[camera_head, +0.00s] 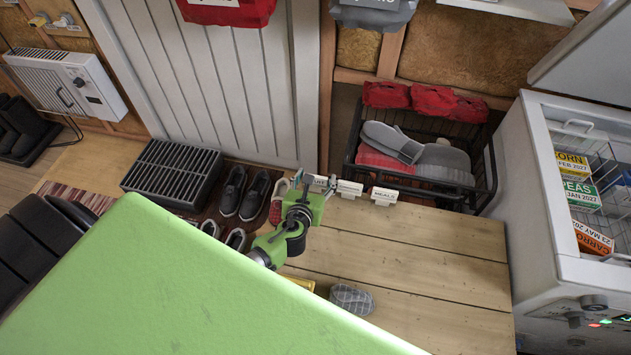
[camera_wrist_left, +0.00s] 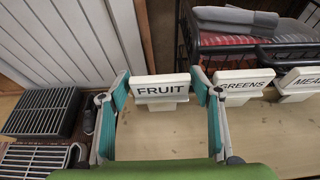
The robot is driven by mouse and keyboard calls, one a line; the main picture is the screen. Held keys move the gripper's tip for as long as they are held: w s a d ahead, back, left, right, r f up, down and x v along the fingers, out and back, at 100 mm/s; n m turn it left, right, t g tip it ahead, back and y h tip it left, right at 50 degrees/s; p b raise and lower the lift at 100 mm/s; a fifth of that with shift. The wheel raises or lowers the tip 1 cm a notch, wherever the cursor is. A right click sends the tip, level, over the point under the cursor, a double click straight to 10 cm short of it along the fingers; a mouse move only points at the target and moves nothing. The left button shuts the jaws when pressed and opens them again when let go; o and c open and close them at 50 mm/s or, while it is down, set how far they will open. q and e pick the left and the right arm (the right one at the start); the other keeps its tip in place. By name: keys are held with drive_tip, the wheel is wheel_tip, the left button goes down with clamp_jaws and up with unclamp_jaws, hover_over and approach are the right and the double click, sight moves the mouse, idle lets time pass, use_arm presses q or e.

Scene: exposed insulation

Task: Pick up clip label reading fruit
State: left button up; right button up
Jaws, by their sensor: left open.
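The white clip label reading FRUIT (camera_wrist_left: 160,90) stands at the bench's far edge in the left wrist view, its lettering facing my camera. In the head view it is mostly hidden by my left gripper. My left gripper (camera_wrist_left: 160,84) is open, with one teal-padded finger on each side of the label. The right finger looks close to the label's edge; I cannot tell if it touches. In the head view my left gripper (camera_head: 312,183) is over the far left part of the bench. My right gripper is not in view.
Clip labels reading GREENS (camera_wrist_left: 245,86) and MEALS (camera_head: 385,196) stand to the right. A black wire basket (camera_head: 478,165) with gloves and cloth is behind the wooden bench (camera_head: 430,255). Shoes (camera_head: 232,192) lie left; an open freezer (camera_head: 540,200) stands right.

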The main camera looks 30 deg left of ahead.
use_arm(q)
drive_tip(key=c, duration=0.5)
drive_tip(key=shift+c, duration=0.4)
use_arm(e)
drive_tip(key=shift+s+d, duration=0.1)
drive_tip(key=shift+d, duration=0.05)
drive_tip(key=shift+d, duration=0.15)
use_arm(q)
drive_tip(key=shift+r, duration=0.1)
